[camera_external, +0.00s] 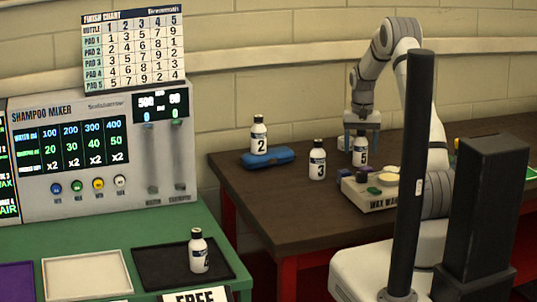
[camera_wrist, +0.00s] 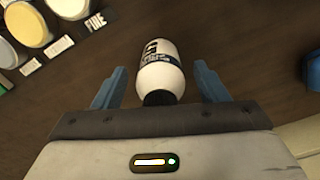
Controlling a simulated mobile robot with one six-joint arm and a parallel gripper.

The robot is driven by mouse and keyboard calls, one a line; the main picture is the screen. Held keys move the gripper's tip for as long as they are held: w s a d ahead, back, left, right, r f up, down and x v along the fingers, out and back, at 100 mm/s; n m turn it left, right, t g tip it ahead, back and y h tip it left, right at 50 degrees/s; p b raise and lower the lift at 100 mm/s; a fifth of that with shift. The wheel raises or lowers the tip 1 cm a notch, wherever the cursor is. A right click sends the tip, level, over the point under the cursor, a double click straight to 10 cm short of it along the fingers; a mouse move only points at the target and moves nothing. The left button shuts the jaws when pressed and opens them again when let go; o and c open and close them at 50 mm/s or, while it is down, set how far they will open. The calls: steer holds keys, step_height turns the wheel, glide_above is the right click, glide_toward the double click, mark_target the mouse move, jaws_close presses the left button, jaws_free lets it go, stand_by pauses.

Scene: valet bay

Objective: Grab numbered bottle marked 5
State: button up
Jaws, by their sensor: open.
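The bottle marked 5 (camera_external: 361,158) is white with a black cap and stands upright on the dark brown table. My gripper (camera_external: 362,132) is above it, pointing down, with its blue fingers around the cap end. In the wrist view the bottle (camera_wrist: 162,78) lies between the two open fingers of my gripper (camera_wrist: 160,68), with a visible gap on each side. Its label shows only partly there. Bottle 3 (camera_external: 317,160) stands to its left, and bottle 2 (camera_external: 259,136) farther left.
Another bottle (camera_external: 198,256) stands on a black tray (camera_external: 150,275) on the green counter.

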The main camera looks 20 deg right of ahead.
steer(key=shift+f, duration=0.4)
steer(key=shift+c, duration=0.3)
steer(key=c, duration=1.1)
steer(key=shift+r, duration=0.1)
